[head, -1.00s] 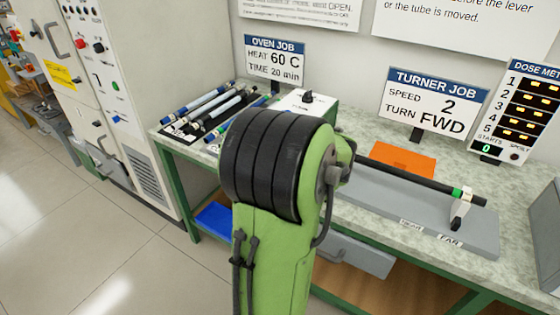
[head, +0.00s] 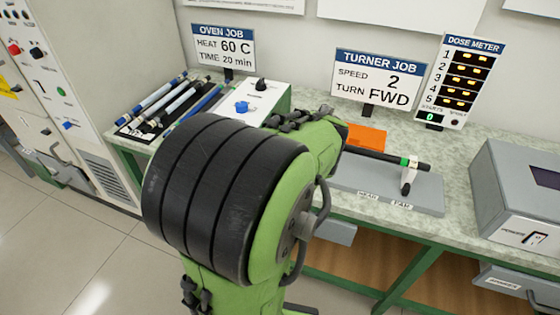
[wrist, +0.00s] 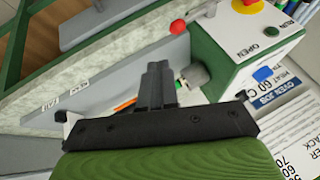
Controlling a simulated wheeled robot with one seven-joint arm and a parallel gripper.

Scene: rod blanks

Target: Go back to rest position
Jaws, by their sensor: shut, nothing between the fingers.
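My gripper (wrist: 157,78) shows in the wrist view with its two black fingers together and nothing between them. It points toward the bench, beside the white control box (wrist: 222,45). In the head view my green and black arm fills the middle and hides the gripper. A black rod with a green band (head: 404,161) lies on the grey turner stand (head: 428,192), apart from the visible part of my arm. The rod's left end is hidden behind my arm.
Several rods (head: 165,97) lie at the bench's left end, near the control box with its blue knob (head: 242,107). A grey machine (head: 520,195) stands at right. The floor at lower left is clear.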

